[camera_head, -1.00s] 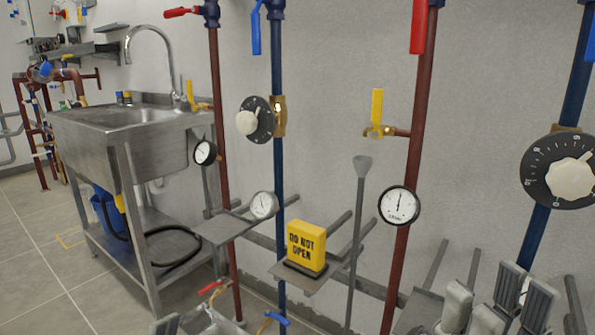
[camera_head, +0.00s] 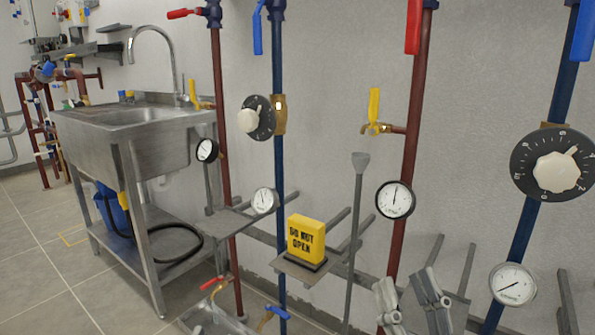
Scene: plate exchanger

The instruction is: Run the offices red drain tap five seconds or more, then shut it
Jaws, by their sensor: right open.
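A small tap with a red lever (camera_head: 214,284) sits low on the left, at the foot of a red pipe (camera_head: 222,150). It is above a grey metal basin (camera_head: 200,320) cut by the bottom edge. A blue-levered tap (camera_head: 272,316) is to its right. I cannot read any offices label or see water running. Another tap with a yellow lever (camera_head: 374,108) is on the right red pipe (camera_head: 413,150); its lever points up. My right gripper (camera_head: 410,292) is open and empty at the bottom, in front of that pipe's lower part, well right of the red-levered tap. My left gripper does not show.
A yellow "DO NOT OPEN" block (camera_head: 306,240) stands on a small shelf. A grey upright rod (camera_head: 355,240) is between the low taps and my right gripper. Gauges (camera_head: 395,200) and dials (camera_head: 552,163) sit along the pipes. A steel sink (camera_head: 120,140) is at left.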

